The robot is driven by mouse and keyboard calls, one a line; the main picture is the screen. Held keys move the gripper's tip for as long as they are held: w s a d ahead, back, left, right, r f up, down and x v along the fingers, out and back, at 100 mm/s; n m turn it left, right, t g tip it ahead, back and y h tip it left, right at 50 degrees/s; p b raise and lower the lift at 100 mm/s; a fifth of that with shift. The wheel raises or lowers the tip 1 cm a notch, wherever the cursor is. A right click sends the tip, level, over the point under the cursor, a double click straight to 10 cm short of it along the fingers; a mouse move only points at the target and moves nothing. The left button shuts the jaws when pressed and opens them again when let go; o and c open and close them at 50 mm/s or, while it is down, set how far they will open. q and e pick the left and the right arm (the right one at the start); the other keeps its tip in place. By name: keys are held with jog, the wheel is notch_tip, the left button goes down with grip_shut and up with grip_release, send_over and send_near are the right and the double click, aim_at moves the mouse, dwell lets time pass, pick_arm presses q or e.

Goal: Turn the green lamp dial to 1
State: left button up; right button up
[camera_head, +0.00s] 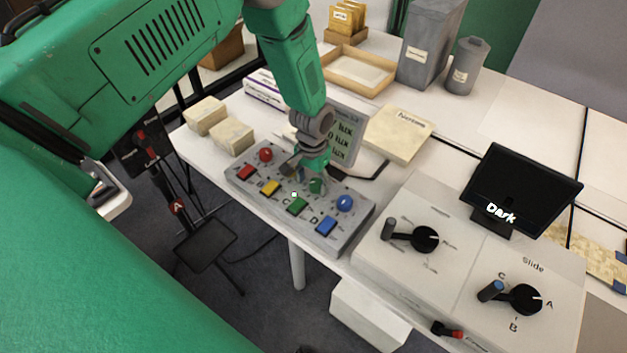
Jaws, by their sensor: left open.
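A grey control panel (278,212) lies on the table with round knobs in a back row and square coloured pieces in a front row. The round green knob (316,186) sits between the round blue knob (344,202) and my left gripper (302,172). The green square (297,206) is in front of it. My left gripper is open, pointing down over the panel just behind and left of the green knob; I cannot tell whether it touches it. It hides the spot where a yellow knob might be. The dial's number marks are too small to read. My right gripper is not in view.
A small display (345,135) with lux readings stands behind the panel. A box with black dials (425,239) and a dark screen (520,190) reading "Dark" are at right. Beige blocks (232,136) lie at left. A cream folder (398,134) lies behind.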

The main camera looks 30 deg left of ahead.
pick_arm(q)
jog(key=c, duration=0.6)
jog(key=shift+d+r, duration=0.1)
jog(key=shift+d, duration=0.2)
jog(key=c, duration=0.5)
jog(key=shift+w+d+r, duration=0.1)
jog(key=shift+d+r, duration=0.05)
jog(key=shift+d, duration=0.45)
jog(key=shift+c, duration=0.2)
jog(key=shift+a, duration=0.55)
jog(key=shift+d, duration=0.25)
jog(key=shift+d+n, duration=0.1)
jog(key=shift+n, duration=0.3)
jog(key=n, duration=0.2)
jog(key=shift+a+n, duration=0.25)
jog(key=shift+n, duration=0.15)
jog(key=n, duration=0.2)
jog(key=shift+d+n+b, duration=0.15)
jog(key=shift+n+b, duration=0.2)
jog(key=shift+n, duration=0.05)
jog(key=n, duration=1.1)
jog(key=shift+n, duration=0.4)
jog(key=n, duration=0.5)
jog(key=shift+n, duration=0.3)
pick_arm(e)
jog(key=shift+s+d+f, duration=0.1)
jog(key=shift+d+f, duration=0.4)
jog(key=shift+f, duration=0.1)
